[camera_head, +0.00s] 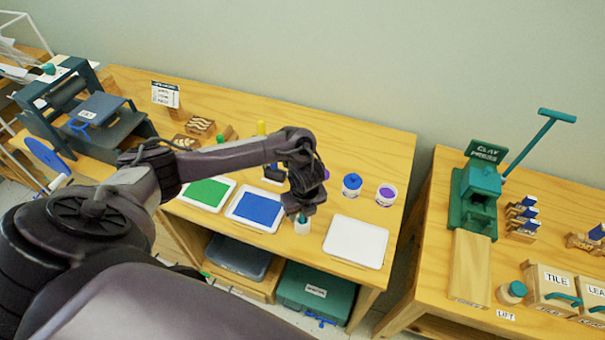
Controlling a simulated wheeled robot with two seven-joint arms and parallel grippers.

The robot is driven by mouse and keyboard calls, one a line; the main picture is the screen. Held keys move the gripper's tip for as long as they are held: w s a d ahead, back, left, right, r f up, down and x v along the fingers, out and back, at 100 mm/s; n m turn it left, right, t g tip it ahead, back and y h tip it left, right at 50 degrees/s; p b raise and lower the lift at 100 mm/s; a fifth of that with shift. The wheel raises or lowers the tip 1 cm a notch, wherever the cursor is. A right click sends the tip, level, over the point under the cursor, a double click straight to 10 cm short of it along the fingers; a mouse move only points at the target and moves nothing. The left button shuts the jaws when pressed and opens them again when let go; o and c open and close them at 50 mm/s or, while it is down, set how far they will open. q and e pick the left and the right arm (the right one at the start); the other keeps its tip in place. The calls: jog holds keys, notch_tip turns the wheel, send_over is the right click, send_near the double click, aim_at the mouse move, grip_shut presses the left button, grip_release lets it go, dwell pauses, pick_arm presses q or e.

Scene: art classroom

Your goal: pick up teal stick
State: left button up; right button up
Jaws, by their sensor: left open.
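A small teal stick (302,217) stands upright in a small white holder (302,228) on the wooden table, between the blue pad and the white tray. Only a short part of it shows, because my left gripper (302,208) is right above it and covers its top. My left gripper points down and is open. I cannot tell whether its fingers are around the stick or just over it. My right gripper is not in view.
A green pad tray (206,193) and a blue pad tray (238,211) lie left of the holder, a white tray (340,255) right. Two tubs (352,182) stand behind. A teal clay press (477,205) stands on the right table (435,250).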

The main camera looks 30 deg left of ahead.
pick_arm(q)
jog(key=shift+f, duration=0.35)
jog(key=shift+c, duration=0.4)
grip_shut()
